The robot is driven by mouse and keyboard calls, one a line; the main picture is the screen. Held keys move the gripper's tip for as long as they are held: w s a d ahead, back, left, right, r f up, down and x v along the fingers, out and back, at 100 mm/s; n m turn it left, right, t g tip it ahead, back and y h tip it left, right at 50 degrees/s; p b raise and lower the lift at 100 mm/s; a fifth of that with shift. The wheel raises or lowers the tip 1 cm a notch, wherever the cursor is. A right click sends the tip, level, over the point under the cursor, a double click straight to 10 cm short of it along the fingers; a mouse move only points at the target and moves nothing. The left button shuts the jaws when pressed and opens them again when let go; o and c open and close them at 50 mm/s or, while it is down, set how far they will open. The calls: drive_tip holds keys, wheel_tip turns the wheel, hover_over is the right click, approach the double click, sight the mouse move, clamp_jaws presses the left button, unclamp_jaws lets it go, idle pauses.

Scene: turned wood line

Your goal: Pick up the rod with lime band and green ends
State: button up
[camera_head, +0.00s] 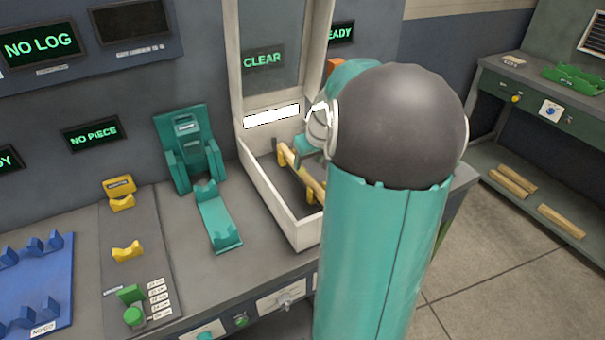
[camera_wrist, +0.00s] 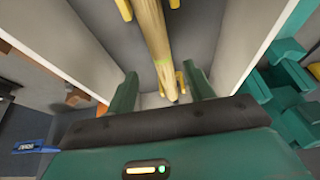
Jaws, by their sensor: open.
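A pale wooden rod (camera_wrist: 152,30) lies on yellow rests (camera_wrist: 124,9) inside a white-walled bay. A faint lime band shows around it in the wrist view. Its near end looks dark, and I cannot make out green there; its far end is out of the picture. My gripper (camera_wrist: 163,76) is open, with its two green fingers on either side of the rod near that end. The fingers look apart from the rod; how far above it they are is hard to tell. In the head view my arm hides part of the rod (camera_head: 312,182).
White bay walls (camera_head: 268,208) stand close on both sides of the rod. A teal cradle (camera_head: 216,222) and a yellow rest (camera_head: 127,251) stand to the left on the bench. A blue rack (camera_head: 35,285) is at far left. Another bench (camera_head: 540,110) stands right across open floor.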

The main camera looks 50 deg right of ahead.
sight(304, 170)
drive_tip(key=shift+x, duration=2.75)
drive_tip(key=shift+a, duration=0.1)
drive_tip(key=c, duration=1.1)
drive_tip(key=shift+c, duration=0.2)
drive_tip(key=shift+r, duration=0.15)
drive_tip(key=shift+r, duration=0.5)
wheel_tip(304, 170, up, 2)
drive_tip(key=shift+r, duration=0.2)
drive_tip(key=s+r, duration=0.1)
drive_tip(key=s+a+r, duration=0.1)
drive_tip(key=r, duration=0.1)
drive_tip(key=s+a+r, duration=0.1)
drive_tip(key=r, duration=0.1)
drive_tip(key=shift+s+a, duration=0.2)
drive_tip(key=shift+s, duration=0.1)
drive_tip(key=s+a+r, duration=0.4)
drive_tip(key=s+a, duration=0.1)
drive_tip(key=s, duration=0.3)
drive_tip(key=shift+r, duration=0.2)
